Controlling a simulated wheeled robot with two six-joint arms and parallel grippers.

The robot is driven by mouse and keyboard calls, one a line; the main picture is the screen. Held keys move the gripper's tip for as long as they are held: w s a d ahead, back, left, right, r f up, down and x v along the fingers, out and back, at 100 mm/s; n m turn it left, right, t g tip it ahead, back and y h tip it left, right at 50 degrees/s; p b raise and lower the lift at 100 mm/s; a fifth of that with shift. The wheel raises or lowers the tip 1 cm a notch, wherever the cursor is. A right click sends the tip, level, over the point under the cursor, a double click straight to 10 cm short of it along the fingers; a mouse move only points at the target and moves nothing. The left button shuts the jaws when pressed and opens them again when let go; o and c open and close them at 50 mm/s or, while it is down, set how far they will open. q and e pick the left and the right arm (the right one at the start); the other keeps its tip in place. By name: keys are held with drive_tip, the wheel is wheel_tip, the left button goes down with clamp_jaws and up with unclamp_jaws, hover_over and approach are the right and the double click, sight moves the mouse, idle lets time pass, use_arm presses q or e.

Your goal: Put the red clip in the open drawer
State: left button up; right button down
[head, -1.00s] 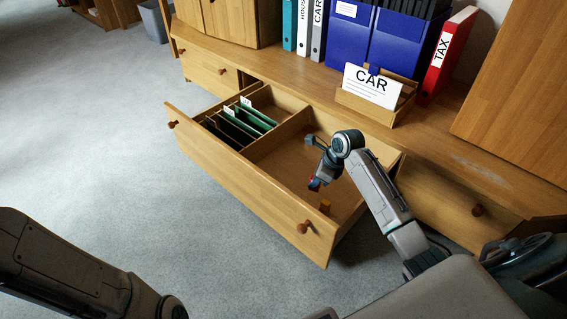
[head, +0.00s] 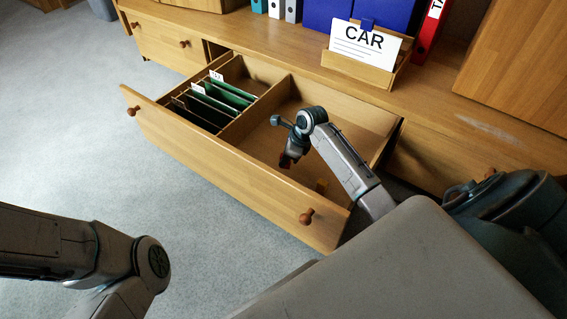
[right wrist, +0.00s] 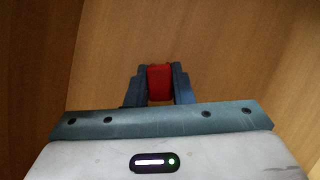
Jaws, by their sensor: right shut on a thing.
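The open drawer (head: 222,178) is pulled out of the wooden cabinet, with a divider splitting it into a left and a right compartment. My right gripper (head: 287,162) is over the right compartment and points down into it. In the right wrist view my right gripper (right wrist: 159,85) is shut on the red clip (right wrist: 159,82), which sits between the two fingers with wood below. In the head view the red clip is a small dark red patch (head: 286,161) at the fingertips. My left arm shows at lower left, but its gripper is out of view.
Green hanging files (head: 222,100) fill part of the left compartment. A card marked CAR (head: 364,45) stands in a wooden holder (head: 358,70) on the cabinet top, beside blue boxes and a red binder (head: 430,30).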

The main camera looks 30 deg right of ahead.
wheel_tip(320, 180, down, 4)
drive_tip(key=b, duration=0.3)
drive_tip(key=shift+f, duration=0.15)
drive_tip(key=shift+r, duration=0.2)
drive_tip(key=shift+p, duration=0.4)
drive_tip(key=c, duration=1.3)
unclamp_jaws()
drive_tip(key=shift+f, duration=0.1)
